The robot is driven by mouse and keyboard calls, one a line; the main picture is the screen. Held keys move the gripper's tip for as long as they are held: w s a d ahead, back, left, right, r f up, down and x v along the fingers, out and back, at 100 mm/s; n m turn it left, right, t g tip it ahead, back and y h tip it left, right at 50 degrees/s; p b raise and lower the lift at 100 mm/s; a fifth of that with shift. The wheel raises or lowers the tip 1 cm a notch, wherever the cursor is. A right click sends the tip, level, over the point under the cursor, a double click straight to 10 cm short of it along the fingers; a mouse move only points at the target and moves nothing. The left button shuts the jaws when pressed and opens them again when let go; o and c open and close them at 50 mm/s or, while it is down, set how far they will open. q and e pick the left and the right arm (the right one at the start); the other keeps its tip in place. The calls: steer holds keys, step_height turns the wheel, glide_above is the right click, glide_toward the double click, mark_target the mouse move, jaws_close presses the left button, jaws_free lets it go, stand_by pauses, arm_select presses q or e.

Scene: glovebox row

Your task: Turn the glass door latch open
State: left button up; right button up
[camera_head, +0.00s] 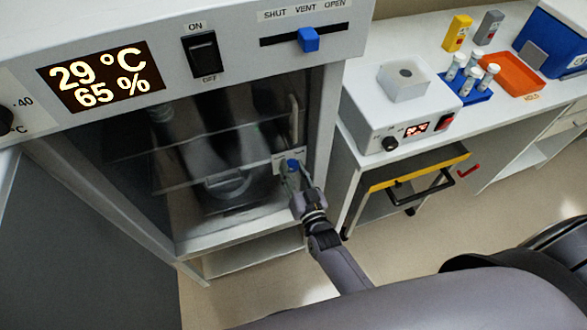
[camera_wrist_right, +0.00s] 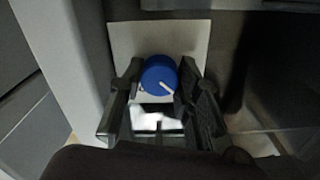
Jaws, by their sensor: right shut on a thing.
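The glass door (camera_head: 205,160) of the cabinet is closed, with a reflection across its pane. Its blue latch knob (camera_head: 292,164) sits on a white plate at the door's right edge. My right gripper (camera_head: 293,177) is at the latch. In the right wrist view, the round blue latch knob (camera_wrist_right: 159,75) carries a white pointer line running toward the lower right. The fingers of my right gripper (camera_wrist_right: 160,88) stand on both sides of the knob and are shut on it. A white plate (camera_wrist_right: 150,38) lies behind it. My left gripper is not in view.
Above the door are a display reading 29 °C and 65 % (camera_head: 101,77), a black switch (camera_head: 203,53) and a blue vent slider (camera_head: 308,39). A vertical door handle (camera_head: 293,120) stands just above the latch. A bench (camera_head: 355,140) with a heating block and tube rack is at right.

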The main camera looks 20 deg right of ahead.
stand_by(0.4)
steer(key=o, duration=1.1)
steer(key=shift+o, duration=0.2)
steer(key=shift+s, duration=0.1)
steer(key=s, duration=1.2)
steer(key=shift+d, duration=0.2)
steer(key=shift+w, duration=0.1)
